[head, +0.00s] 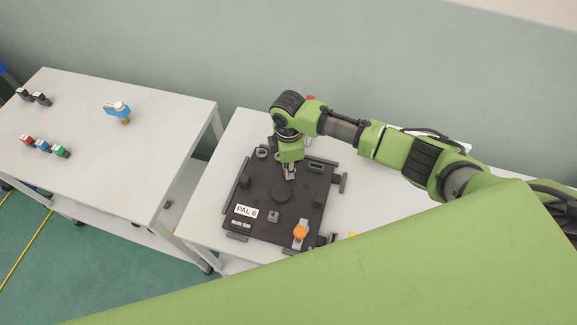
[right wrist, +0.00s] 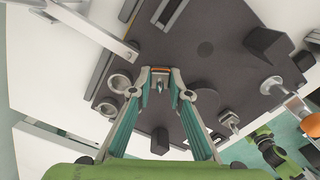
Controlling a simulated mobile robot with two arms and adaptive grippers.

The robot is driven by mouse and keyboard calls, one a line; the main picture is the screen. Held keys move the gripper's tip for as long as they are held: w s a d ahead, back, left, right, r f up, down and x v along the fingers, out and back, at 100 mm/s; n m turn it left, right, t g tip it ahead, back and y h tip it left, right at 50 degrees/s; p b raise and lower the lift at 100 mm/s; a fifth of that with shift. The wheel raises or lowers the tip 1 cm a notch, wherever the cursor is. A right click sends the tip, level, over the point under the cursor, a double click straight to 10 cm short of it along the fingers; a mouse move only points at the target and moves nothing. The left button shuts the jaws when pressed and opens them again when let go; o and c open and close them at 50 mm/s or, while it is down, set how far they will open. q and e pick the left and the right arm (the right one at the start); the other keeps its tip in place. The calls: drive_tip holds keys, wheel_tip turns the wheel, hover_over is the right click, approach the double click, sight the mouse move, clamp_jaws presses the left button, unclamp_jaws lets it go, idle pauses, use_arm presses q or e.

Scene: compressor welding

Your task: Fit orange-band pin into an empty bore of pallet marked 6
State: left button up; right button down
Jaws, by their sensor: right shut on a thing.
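The dark pallet (head: 262,200) with a "PAL 6" label lies on the right-hand table. My right gripper (head: 290,173) points down over its back half. In the right wrist view, the gripper (right wrist: 160,76) is shut on a small pin (right wrist: 160,70) with an orange-brown band. Its lower end is hidden, so I cannot tell its height above the pallet. Two grey ring-shaped bores (right wrist: 120,82) lie left of the fingertips in the wrist view; one shows in the head view (head: 262,153). They look empty.
An orange-capped part (head: 300,232) stands near the pallet's front right corner. Dark blocks and a round disc (head: 281,191) stand on the pallet. The left table (head: 100,130) holds a blue and white object (head: 118,110) and several small coloured parts (head: 42,146).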

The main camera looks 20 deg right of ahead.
idle(0.6)
drive_tip(key=c, duration=1.8)
unclamp_jaws()
wheel_tip(320, 180, up, 12)
drive_tip(key=shift+s+f, duration=0.1)
drive_tip(key=shift+s, duration=0.1)
